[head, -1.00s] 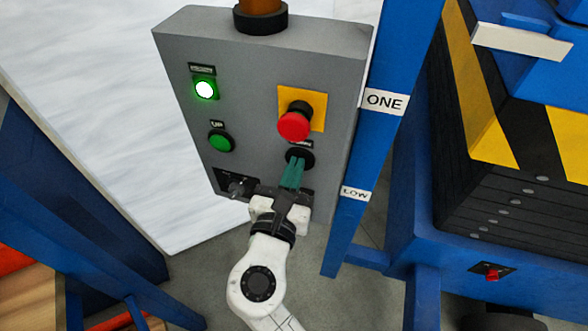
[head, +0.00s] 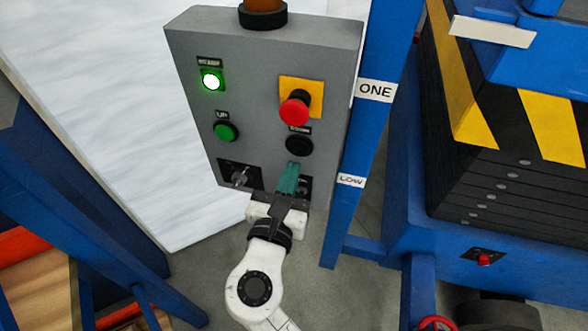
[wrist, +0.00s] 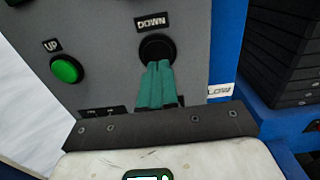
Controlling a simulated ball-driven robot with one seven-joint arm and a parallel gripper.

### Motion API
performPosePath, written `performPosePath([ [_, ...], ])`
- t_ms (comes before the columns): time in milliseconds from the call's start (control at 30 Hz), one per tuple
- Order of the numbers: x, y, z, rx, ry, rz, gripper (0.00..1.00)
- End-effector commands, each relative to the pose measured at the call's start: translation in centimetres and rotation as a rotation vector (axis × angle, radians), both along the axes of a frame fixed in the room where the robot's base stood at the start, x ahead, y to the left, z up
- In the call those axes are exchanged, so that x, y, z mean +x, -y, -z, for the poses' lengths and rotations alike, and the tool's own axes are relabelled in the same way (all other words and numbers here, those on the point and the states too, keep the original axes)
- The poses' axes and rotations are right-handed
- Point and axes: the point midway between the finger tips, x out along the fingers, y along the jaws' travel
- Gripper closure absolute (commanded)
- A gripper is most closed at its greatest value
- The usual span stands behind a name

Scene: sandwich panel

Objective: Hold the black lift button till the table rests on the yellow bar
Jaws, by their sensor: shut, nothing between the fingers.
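The black button (head: 299,145) is on the grey control box, below the red mushroom button. Its label reads DOWN in the wrist view, where the button (wrist: 157,47) also shows. My gripper (head: 291,167) is shut and empty, its teal fingers just below the black button. In the wrist view the fingertips (wrist: 158,68) overlap the button's lower edge; the head view shows the whole button clear of them. Contact cannot be told for sure. The blue lift table (head: 545,72) is at the right, above black bellows with yellow stripes. I cannot make out a yellow bar.
The red mushroom button (head: 295,110) is close above. The green UP button (head: 226,131) and a lit green lamp (head: 211,80) are to the left. A key switch (head: 240,177) is below them. A blue post (head: 362,140) with ONE and LOW labels borders the box.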

Motion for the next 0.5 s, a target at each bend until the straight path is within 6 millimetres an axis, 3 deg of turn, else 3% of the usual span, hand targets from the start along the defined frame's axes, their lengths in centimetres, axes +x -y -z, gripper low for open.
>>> performPosePath([
  [500, -8.0, -1.6, 0.4, -0.001, -0.003, -0.004, 1.00],
])
